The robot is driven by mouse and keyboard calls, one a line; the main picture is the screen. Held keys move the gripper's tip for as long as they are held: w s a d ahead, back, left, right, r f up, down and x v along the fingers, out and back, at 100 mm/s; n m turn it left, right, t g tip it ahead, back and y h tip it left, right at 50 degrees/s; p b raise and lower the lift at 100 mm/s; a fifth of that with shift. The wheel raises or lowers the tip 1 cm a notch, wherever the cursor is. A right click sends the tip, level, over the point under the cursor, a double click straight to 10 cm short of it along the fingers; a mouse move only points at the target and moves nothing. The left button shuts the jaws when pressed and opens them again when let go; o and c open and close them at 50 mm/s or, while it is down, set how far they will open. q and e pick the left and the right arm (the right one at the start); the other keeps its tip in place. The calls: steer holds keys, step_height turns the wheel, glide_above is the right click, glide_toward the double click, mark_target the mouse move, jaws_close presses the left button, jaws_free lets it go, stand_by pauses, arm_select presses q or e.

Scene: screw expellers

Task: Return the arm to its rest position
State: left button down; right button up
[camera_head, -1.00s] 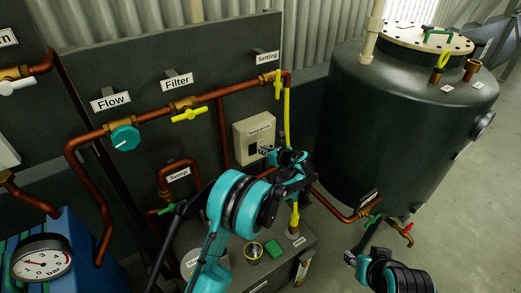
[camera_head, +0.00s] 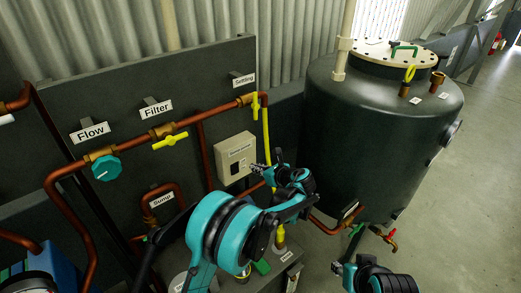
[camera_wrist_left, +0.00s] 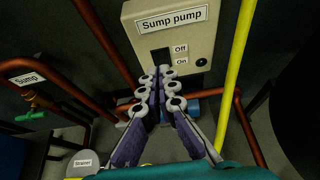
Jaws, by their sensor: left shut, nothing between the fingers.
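My left arm comes in from the bottom of the head view, and its gripper (camera_head: 256,167) shows at the lower right edge of the beige sump pump box (camera_head: 226,166). In the left wrist view the left fingers (camera_wrist_left: 161,73) are together and empty. They overlap the lower part of the same box (camera_wrist_left: 148,28), beside its "Off" and "On" labels. I cannot tell any touch from these views. My right gripper (camera_head: 337,268) is small at the bottom right, over the floor, and its jaws are too small to judge.
Copper pipes (camera_head: 205,152) and a yellow pipe (camera_wrist_left: 237,66) run close around the box. A yellow valve handle (camera_head: 170,141) and a teal flow knob (camera_head: 106,168) are to the left. A big dark tank (camera_head: 375,135) stands to the right. Open floor (camera_head: 475,190) lies beyond it.

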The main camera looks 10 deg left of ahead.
arm_select(q)
steer(key=s+a+r+n+g+h, duration=0.1)
steer(key=s+a+r+n, duration=0.2)
steer(key=s+n, duration=0.15)
steer(key=s+a+r+n+g+h, duration=0.1)
steer(key=s+a+r+n+h, duration=0.15)
steer(key=s, duration=0.35)
steer(key=s+a+r+n+h, duration=0.1)
steer(key=s+a+r+n, duration=0.15)
steer(key=s+n, duration=0.2)
steer(key=s+f+n+h, duration=0.2)
steer(key=s+n, duration=0.5)
steer(key=s, duration=0.4)
steer(key=s+f+n+h, duration=0.2)
steer(key=s+n, duration=0.6)
steer(key=s, duration=0.3)
steer(key=shift+s+h, duration=0.35)
steer(key=shift+s, duration=0.05)
steer(key=shift+a+n, duration=0.1)
steer(key=shift+n, duration=0.15)
